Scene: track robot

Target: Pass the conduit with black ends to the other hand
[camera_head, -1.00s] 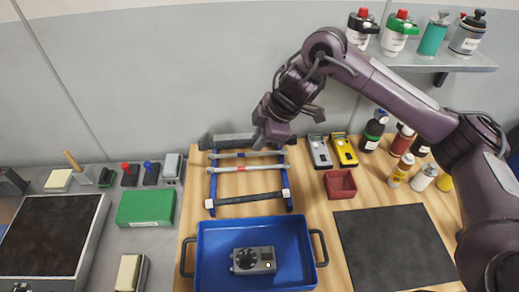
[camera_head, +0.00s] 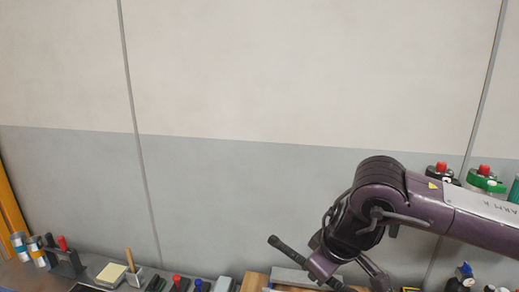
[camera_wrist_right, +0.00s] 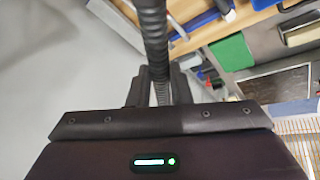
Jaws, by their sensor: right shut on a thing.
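My right gripper (camera_head: 325,262) is at the lower right of the head view, raised in front of the wall. It is shut on a dark ribbed conduit (camera_head: 287,247), which slants from upper left to lower right. The conduit's upper left end is black; its other end is hard to make out. In the right wrist view, the conduit (camera_wrist_right: 154,40) runs between the fingers of my right gripper (camera_wrist_right: 160,88) and past the top edge. My left gripper is not in view.
Bottles (camera_head: 482,178) stand on the shelf at the right, near my right arm. The wall area left of the gripper is clear.

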